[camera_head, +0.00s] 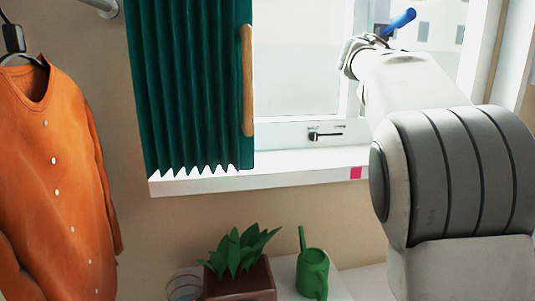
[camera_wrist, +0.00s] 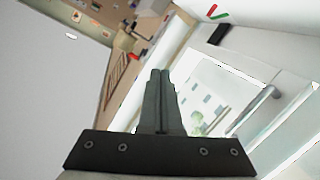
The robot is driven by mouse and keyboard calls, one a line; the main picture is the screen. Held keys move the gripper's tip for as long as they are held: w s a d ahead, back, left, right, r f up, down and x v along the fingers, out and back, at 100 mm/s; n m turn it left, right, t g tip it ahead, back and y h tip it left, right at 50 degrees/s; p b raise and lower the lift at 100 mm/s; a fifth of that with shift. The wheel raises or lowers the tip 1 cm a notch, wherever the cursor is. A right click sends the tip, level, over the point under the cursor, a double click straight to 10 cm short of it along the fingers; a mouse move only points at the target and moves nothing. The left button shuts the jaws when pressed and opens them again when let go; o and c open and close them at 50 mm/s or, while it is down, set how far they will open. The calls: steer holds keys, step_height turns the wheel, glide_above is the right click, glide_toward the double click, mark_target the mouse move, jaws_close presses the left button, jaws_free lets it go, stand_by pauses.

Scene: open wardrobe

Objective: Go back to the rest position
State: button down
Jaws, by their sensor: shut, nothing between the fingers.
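My gripper (camera_wrist: 160,73) is shut and empty in the wrist view, its two dark fingers together and pointing up the picture. In the head view my pale arm reaches up from the right, in front of the window (camera_head: 300,60). The end of the arm is near the window's upper right, and the fingers are not clear there. A blue bar (camera_head: 399,22) shows just beyond the arm's end; I cannot tell whether they touch. The window also shows in the wrist view (camera_wrist: 205,95), tilted, to the right of the fingers.
A green pleated curtain (camera_head: 190,85) with a wooden handle (camera_head: 247,80) covers the window's left side. The white sill (camera_head: 290,171) runs below. An orange cardigan (camera_head: 60,170) hangs at left. A potted plant (camera_head: 240,280) and green watering can (camera_head: 312,274) stand low in the middle.

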steer(key=s+a+f+n+y, duration=0.35)
steer(key=s+f+y, duration=0.35)
steer(key=s+f, duration=0.4)
steer(key=s+a+f+n+y+p, duration=0.15)
steer(key=s+a+f+y, duration=0.25)
steer(key=s+a+f, duration=0.6)
steer(key=s+a+f+n+y, duration=0.35)
steer(key=s+a+f, duration=0.45)
steer(key=s+a, duration=0.3)
step_height(320, 180, up, 27)
steer(key=s+d+p, duration=0.1)
steer(key=p, duration=2.6)
steer(key=shift+d+r, duration=0.15)
steer(key=shift+d, duration=0.2)
steer(key=c, duration=1.5)
jaws_free()
steer(key=shift+m, duration=0.25)
steer(key=shift+c, duration=0.2)
